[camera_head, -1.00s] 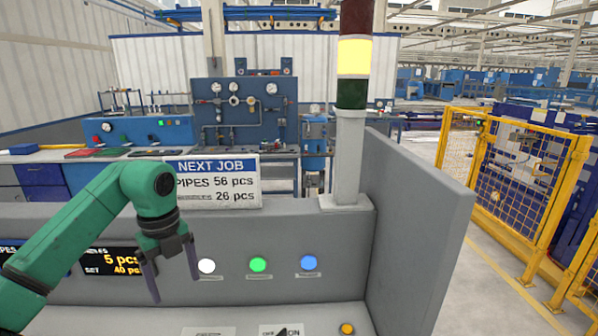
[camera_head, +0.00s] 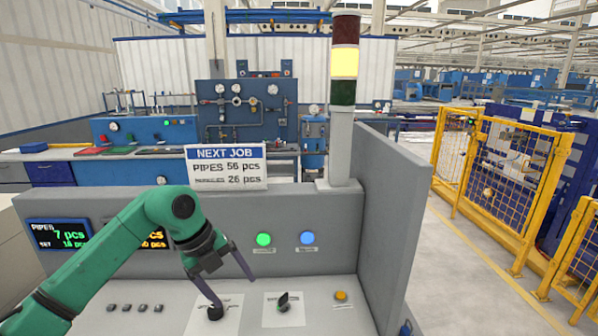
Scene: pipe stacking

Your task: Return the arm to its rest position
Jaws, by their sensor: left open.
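My green left arm comes in from the left in the head view. Its left gripper (camera_head: 236,292) has two dark fingers spread apart with nothing between them. It hangs in front of the grey control panel (camera_head: 330,235), above the sloping console. One fingertip overlaps a black knob (camera_head: 215,312) on a white label in the picture; I cannot tell whether they touch. A second black knob (camera_head: 284,301) is to the right of the gripper. A green lit button (camera_head: 263,239) and a blue lit button (camera_head: 307,238) are on the panel. My right gripper is not in view.
A NEXT JOB sign (camera_head: 226,167) stands on the panel's top edge. A signal tower (camera_head: 343,90) with its yellow section lit rises beside it. A grey side wall (camera_head: 392,225) bounds the console on the right. Beyond it are clear floor and a yellow fence (camera_head: 500,180).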

